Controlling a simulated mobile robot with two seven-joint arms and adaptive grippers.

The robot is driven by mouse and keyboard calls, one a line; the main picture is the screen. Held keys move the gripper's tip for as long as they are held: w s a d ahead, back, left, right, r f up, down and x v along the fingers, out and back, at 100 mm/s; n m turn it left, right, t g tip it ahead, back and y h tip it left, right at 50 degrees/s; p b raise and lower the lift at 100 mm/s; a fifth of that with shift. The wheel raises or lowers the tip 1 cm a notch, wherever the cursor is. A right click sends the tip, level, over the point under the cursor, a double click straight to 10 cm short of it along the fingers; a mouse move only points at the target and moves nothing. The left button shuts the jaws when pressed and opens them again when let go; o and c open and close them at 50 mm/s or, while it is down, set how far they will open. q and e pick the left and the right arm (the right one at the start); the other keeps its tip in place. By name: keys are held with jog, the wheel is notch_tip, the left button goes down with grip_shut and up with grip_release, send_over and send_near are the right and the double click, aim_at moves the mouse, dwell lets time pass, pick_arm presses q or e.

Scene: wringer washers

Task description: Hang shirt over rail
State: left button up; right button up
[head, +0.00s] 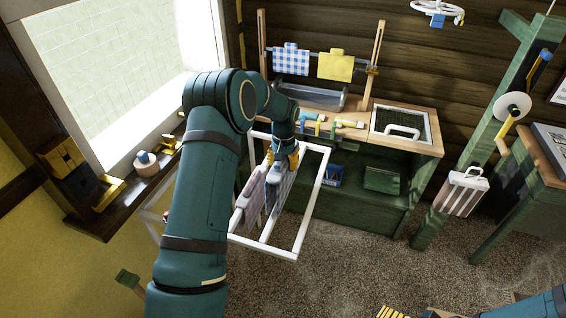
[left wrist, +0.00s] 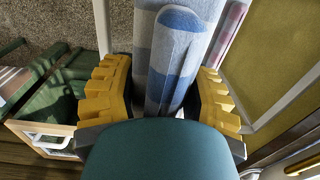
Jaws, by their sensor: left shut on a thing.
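My left gripper (head: 282,158) reaches down at the white rack (head: 321,182). Its yellow fingers are shut on a blue-and-grey shirt (head: 280,190), which hangs within the rack's frame. In the left wrist view the shirt (left wrist: 172,65) stands folded between the two ridged fingers. A pink-and-grey shirt (head: 251,200) hangs beside it to the left. A blue checked shirt (head: 290,60) and a yellow shirt (head: 336,66) hang over the rail between two wooden posts at the back. Of my right gripper only yellow ridged finger parts (head: 391,312) show at the bottom edge; its opening is hidden.
A clear trough (head: 310,97) lies below the rail. A green post (head: 470,165) with a striped case stands right. Carpet is clear in front.

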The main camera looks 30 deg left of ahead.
pick_arm(q)
jog(key=shift+f+b, duration=0.6)
jog(key=shift+f, duration=0.5)
jog(key=shift+f+b, duration=2.15)
jog(key=shift+f, duration=1.25)
jog(key=shift+f+b, duration=2.5)
jog(key=shift+f, duration=1.2)
jog(key=o, duration=1.4)
jog(key=shift+c, duration=0.2)
jog(key=shift+r, duration=0.1)
